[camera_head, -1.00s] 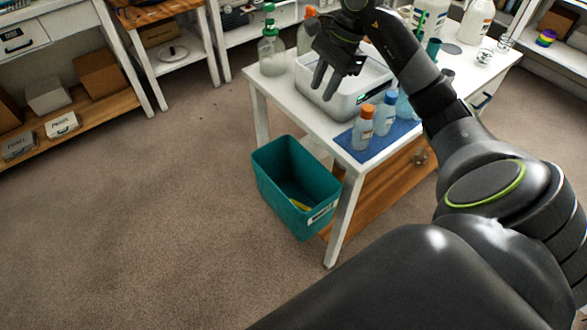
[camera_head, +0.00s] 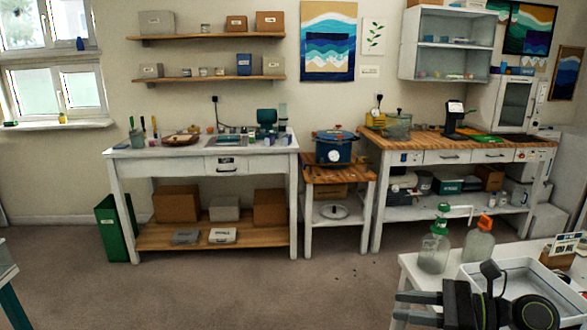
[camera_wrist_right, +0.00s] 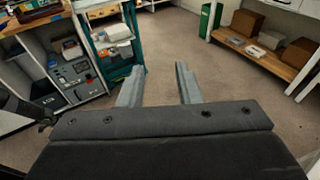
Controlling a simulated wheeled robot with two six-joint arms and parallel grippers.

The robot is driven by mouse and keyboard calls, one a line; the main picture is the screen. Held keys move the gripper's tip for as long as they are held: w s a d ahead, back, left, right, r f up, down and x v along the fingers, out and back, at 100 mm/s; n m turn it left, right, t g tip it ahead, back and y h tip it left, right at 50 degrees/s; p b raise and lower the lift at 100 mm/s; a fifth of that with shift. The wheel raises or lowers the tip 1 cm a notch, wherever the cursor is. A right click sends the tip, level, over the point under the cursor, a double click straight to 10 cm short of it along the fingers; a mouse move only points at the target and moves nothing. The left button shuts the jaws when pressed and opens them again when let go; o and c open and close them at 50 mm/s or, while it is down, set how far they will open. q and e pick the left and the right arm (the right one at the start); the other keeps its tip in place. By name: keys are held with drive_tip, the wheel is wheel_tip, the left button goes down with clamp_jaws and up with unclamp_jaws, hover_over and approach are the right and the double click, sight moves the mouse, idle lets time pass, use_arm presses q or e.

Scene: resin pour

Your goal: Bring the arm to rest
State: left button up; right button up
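My right gripper (camera_head: 402,306) is at the lower right of the head view, in front of the near white table (camera_head: 408,268). It points left and its two fingers are apart. In the right wrist view the two fingers (camera_wrist_right: 158,82) are spread with only floor between them, so it is open and empty. My left arm and gripper are not in view.
A green-capped bottle (camera_head: 434,248), an orange-capped bottle (camera_head: 478,246) and a white tray-like device (camera_head: 520,272) stand close behind the right gripper. A white workbench (camera_head: 200,152) and a wood-topped counter (camera_head: 450,143) line the back wall.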

drive_tip(key=s+d+r+m+t+h, duration=0.1)
drive_tip(key=d+m+t+h, duration=0.35)
drive_tip(key=m+t, duration=0.6)
drive_tip(key=s+d+r+m+t+h, duration=0.1)
drive_tip(key=d+r+m+t+h, duration=0.3)
drive_tip(key=m, duration=1.2)
drive_tip(key=s+d+f+m+g+h, duration=0.35)
drive_tip(key=f+m+h, duration=0.25)
drive_tip(key=f+m, duration=0.2)
drive_tip(key=s+d+f+m+g+h, duration=0.35)
drive_tip(key=f+m+h, duration=0.25)
drive_tip(key=f+m, duration=0.3)
drive_tip(key=s+a+f+m+g+y, duration=0.2)
drive_tip(key=s+a+f+m+g, duration=0.25)
drive_tip(key=s, duration=0.55)
drive_tip(key=s+a+f+m+g+y, duration=0.25)
drive_tip(key=s+f+g, duration=0.35)
drive_tip(key=s+f, duration=0.3)
wheel_tip(320, 180, down, 23)
drive_tip(key=d+g+p, duration=0.1)
drive_tip(key=d, duration=0.1)
drive_tip(key=s+a+f+g+p, duration=0.1)
drive_tip(key=s+f, duration=1.3)
drive_tip(key=s, duration=0.1)
drive_tip(key=shift+s+a+f+y, duration=0.2)
drive_tip(key=shift+a+y, duration=0.05)
drive_tip(key=shift+y, duration=0.05)
drive_tip(key=shift+n, duration=0.25)
